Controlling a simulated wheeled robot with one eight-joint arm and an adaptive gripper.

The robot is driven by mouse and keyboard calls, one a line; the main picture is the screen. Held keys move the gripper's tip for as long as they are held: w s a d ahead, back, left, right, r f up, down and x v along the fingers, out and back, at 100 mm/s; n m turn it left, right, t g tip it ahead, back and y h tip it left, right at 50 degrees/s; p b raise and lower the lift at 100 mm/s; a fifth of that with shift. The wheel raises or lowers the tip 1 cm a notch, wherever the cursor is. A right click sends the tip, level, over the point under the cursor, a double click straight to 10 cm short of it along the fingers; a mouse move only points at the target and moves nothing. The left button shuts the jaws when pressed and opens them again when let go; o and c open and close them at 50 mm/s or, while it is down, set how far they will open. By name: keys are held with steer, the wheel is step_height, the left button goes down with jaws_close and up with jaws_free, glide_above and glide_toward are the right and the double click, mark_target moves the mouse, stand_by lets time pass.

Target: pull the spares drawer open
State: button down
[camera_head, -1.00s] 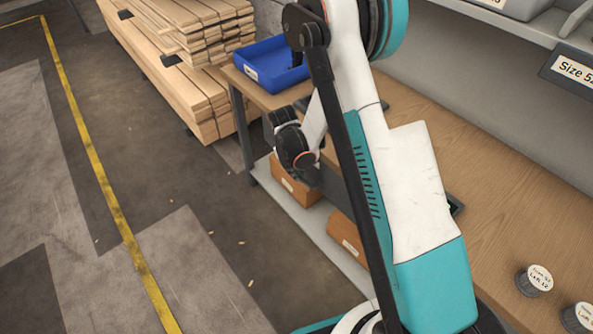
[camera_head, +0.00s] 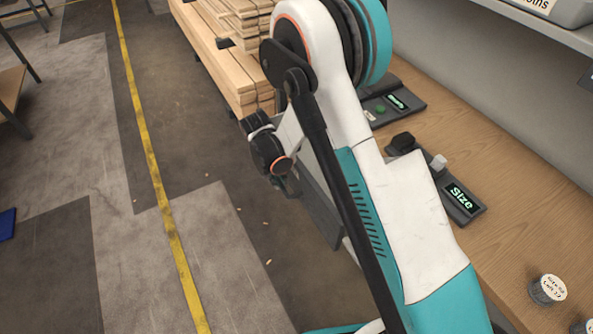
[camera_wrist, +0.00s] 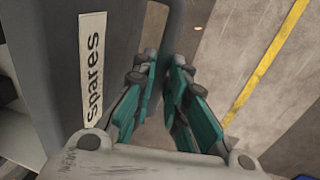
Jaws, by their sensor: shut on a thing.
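The spares drawer's dark grey front (camera_wrist: 115,25) fills the left of the wrist view, with a white label (camera_wrist: 94,75) reading "spares". Its grey bar handle (camera_wrist: 174,35) runs down between my fingertips. My gripper (camera_wrist: 165,62) is shut on this handle. In the head view, my gripper (camera_head: 284,183) is partly hidden behind my wrist, left of the bench. A dark grey panel, which looks like the drawer front (camera_head: 318,205), shows beside it. My arm hides the rest of the drawer, so I cannot tell how far it stands open.
The wooden bench (camera_head: 520,220) runs along the right. It carries a "Size" display unit (camera_head: 462,198), another display unit (camera_head: 394,105) and a labelled round container (camera_head: 547,290). Stacked timber (camera_head: 222,60) lies behind. The floor left of my arm is open, crossed by a yellow line (camera_head: 160,190).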

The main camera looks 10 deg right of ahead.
steer(key=shift+s+a, duration=0.35)
steer(key=shift+a, duration=0.45)
steer(key=shift+s+a, duration=0.3)
steer(key=shift+a, duration=0.5)
steer(key=shift+s+a, duration=0.35)
steer(key=shift+a, duration=0.45)
steer(key=c, duration=1.6)
jaws_free()
step_height(320, 180, up, 12)
steer(key=a, duration=0.2)
steer(key=shift+s, duration=0.4)
steer(key=shift+f, duration=0.1)
